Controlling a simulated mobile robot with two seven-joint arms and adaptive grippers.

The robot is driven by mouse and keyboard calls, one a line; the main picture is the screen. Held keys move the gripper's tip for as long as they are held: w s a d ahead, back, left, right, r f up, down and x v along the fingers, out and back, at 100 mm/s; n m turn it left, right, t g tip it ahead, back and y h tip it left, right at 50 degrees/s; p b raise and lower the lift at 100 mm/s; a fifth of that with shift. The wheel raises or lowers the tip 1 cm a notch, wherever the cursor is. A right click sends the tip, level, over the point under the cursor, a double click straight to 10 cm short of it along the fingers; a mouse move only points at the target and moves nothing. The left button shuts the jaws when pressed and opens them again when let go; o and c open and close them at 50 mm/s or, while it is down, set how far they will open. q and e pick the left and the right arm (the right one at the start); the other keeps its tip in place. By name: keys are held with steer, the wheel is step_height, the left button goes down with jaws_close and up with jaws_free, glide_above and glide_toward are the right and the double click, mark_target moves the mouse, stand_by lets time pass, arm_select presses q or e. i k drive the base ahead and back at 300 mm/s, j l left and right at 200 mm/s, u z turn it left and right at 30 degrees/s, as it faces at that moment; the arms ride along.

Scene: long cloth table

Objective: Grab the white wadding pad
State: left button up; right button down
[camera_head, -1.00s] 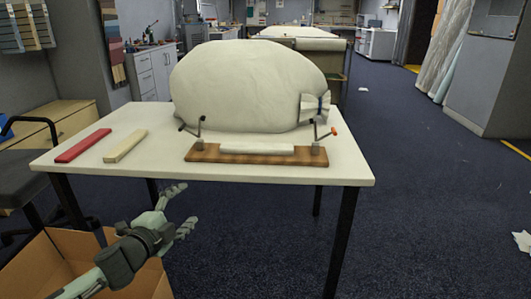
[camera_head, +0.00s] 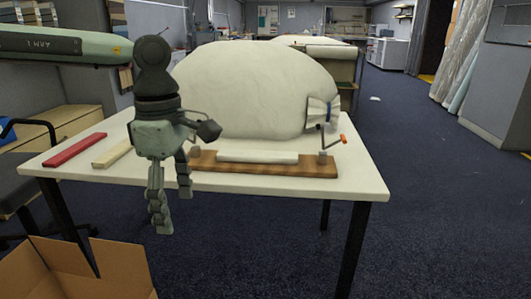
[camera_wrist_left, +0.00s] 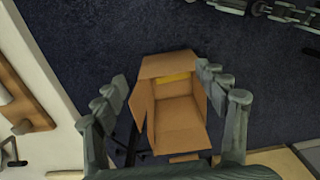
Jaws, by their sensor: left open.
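A long white pad (camera_head: 257,157) lies on a wooden board (camera_head: 270,170) on the table, in front of a large, puffy white bundle (camera_head: 255,90); I take the pad to be the wadding pad. My left gripper (camera_head: 172,208) is open and empty, its fingers pointing down by the table's front edge, left of the pad. It hides part of the board's left end. In the left wrist view its open fingers (camera_wrist_left: 160,95) frame the floor and a cardboard box; the board's end (camera_wrist_left: 22,95) shows at the left edge.
A red bar (camera_head: 75,150) and a cream bar (camera_head: 112,153) lie on the table's left. An open cardboard box (camera_head: 75,272) stands on the floor at front left. The white table's (camera_head: 350,185) right front corner is clear.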

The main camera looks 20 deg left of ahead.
mark_target(236, 155)
steer(key=i, duration=1.25)
